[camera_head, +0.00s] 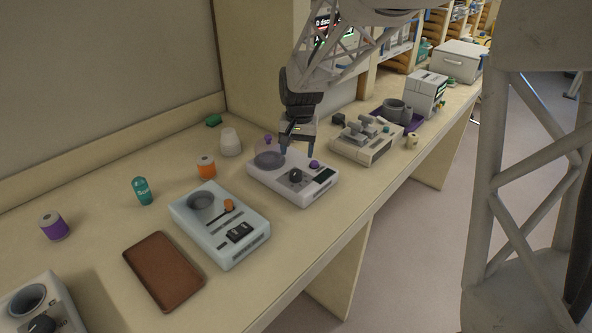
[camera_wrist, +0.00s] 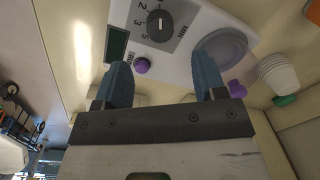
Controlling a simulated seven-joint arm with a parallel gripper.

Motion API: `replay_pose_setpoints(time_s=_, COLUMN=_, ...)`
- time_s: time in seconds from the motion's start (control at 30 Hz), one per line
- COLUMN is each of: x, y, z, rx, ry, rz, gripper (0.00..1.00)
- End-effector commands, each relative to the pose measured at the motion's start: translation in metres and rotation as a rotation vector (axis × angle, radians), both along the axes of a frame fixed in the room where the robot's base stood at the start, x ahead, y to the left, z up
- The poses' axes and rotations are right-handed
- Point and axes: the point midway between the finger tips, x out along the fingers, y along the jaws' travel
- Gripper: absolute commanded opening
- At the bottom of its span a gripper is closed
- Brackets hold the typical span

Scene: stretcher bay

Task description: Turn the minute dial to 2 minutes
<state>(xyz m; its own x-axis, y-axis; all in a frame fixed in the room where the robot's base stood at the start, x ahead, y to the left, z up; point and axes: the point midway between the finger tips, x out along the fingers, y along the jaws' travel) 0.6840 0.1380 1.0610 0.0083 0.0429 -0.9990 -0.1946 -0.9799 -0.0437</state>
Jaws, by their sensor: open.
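The minute dial (camera_head: 295,175) is a dark round knob on a white machine (camera_head: 262,181). In the wrist view the dial (camera_wrist: 160,25) has a pale mark on its face, with printed numbers including 2, 3 and 5 along its left side and "MIN" to its right. I cannot tell which number it is set to. My gripper (camera_head: 298,150) is open and empty above the machine's back side. In the wrist view its blue fingers (camera_wrist: 163,80) stand apart, with the dial beyond them and not between them. No contact with the dial shows.
The same machine carries a dark display (camera_wrist: 116,43), a purple button (camera_wrist: 142,65) and a round clear-lidded bowl (camera_wrist: 222,49). Another machine with lever-like parts (camera_head: 366,140) stands close on the right. A pale blue-white machine (camera_head: 237,253) and brown tray (camera_head: 164,270) lie nearer left.

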Motion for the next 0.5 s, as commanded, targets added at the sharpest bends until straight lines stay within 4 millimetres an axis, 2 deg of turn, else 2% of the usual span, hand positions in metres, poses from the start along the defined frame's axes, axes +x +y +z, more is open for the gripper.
replay_pose_setpoints(time_s=0.27, x=0.000, y=0.000, z=-0.008, rx=-0.001, ry=0.002, rz=0.000, gripper=0.64)
replay_pose_setpoints(time_s=0.5, x=0.000, y=0.001, z=-0.030, rx=-0.001, ry=0.002, rz=0.000, gripper=0.64)
